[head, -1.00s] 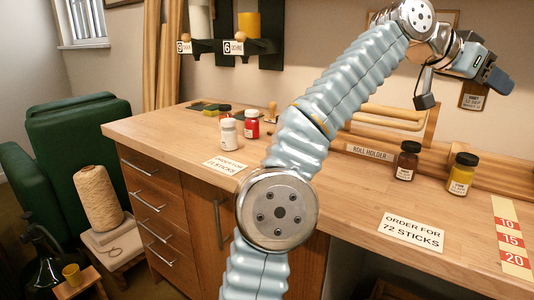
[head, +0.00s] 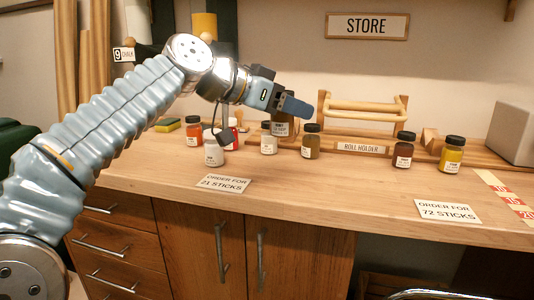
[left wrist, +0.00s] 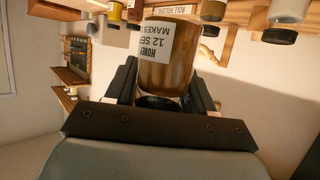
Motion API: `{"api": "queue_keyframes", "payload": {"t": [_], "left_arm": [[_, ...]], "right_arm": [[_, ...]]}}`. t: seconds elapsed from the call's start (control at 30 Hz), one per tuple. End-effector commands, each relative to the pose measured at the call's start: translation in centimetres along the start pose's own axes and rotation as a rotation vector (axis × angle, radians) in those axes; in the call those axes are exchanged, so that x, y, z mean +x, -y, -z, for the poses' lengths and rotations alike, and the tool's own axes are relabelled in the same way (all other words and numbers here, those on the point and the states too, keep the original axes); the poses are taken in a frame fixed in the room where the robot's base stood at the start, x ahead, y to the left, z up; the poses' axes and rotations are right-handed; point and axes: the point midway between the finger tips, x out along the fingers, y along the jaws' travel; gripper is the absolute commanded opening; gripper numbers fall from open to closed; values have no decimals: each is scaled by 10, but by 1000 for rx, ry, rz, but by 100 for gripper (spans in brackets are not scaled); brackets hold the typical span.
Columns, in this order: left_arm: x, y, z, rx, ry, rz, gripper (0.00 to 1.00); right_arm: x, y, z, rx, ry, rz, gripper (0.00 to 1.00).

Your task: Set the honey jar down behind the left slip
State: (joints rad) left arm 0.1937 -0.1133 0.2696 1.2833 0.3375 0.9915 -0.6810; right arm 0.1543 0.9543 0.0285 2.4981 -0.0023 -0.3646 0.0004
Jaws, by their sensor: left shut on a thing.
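The honey jar (head: 281,117), amber-brown with a pale label, hangs in my left gripper (head: 288,104) above the counter. In the left wrist view the honey jar (left wrist: 167,68) fills the gap between the fingers of my left gripper (left wrist: 165,92), which is shut on it. The left slip (head: 223,184), reading "ORDER FOR 21 STICKS", lies flat near the counter's front edge. The jar is up and to the right of this slip in the head view. The right slip (head: 447,212) reads "ORDER FOR 72 STICKS". My right gripper is not in view.
A white jar (head: 213,152) stands just behind the left slip. An orange jar (head: 193,131), a red jar (head: 234,131), another pale jar (head: 268,141) and an olive jar (head: 311,143) stand farther back. Dark red (head: 403,152) and yellow (head: 452,156) jars stand right. The counter's middle front is clear.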

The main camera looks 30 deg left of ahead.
Motion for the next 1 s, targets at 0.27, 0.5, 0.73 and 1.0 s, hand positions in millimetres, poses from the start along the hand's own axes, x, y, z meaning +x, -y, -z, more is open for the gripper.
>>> {"api": "queue_keyframes", "payload": {"t": [0.27,0.5,0.73,1.0], "left_arm": [[16,54,-40,-2,0,1,20],[24,70,-58,-1,0,1,20],[37,78,-90,-1,-1,1,20],[38,77,-93,1,-1,0,20]], "right_arm": [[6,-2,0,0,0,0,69],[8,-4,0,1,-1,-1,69],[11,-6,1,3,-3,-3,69],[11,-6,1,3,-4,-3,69]]}}
